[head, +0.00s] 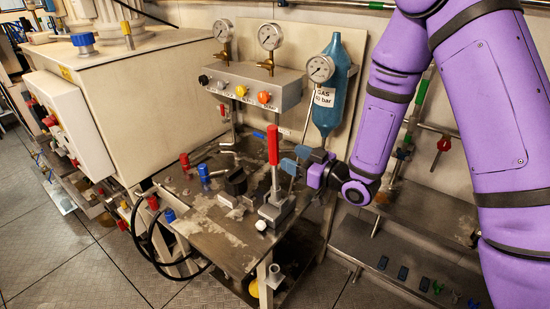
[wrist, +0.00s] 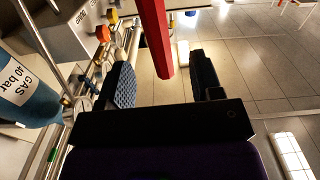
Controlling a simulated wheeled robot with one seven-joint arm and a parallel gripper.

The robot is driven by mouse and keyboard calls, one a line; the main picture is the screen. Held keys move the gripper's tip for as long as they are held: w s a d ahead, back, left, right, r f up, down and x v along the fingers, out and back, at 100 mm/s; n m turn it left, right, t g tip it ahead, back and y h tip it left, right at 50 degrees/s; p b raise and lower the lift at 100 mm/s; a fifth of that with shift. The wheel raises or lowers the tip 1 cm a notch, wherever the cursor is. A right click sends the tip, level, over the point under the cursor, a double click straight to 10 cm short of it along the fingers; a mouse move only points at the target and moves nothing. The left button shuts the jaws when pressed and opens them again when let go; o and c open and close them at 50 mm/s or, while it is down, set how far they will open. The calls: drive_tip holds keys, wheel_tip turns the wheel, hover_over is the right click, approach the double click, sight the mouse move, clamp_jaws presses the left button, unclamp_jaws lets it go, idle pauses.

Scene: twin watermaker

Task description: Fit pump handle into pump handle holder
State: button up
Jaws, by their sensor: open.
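The pump handle (head: 273,146) has a red grip and a metal lower rod. It stands upright over a grey metal block (head: 277,208) on the metal bench, and its lower end meets the block. I cannot tell how deep it sits, or whether this block is the pump handle holder. My gripper (head: 291,163) is just right of the handle, below the red grip's middle. In the wrist view the red grip (wrist: 156,40) comes down between and beyond my two open fingers (wrist: 163,84), with gaps on both sides. My gripper holds nothing.
A blue gas bottle (head: 328,95) and a grey gauge panel (head: 250,86) with coloured knobs stand behind. A black block (head: 236,182) and red and blue fittings (head: 204,172) are left on the bench (head: 205,222). Black hoses (head: 152,245) hang at its left edge.

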hover_over(274, 167)
drive_tip(key=x, duration=0.2)
drive_tip(key=shift+w+r, duration=0.2)
drive_tip(key=shift+w, duration=0.05)
idle(0.3)
clamp_jaws()
drive_tip(key=shift+r, duration=0.1)
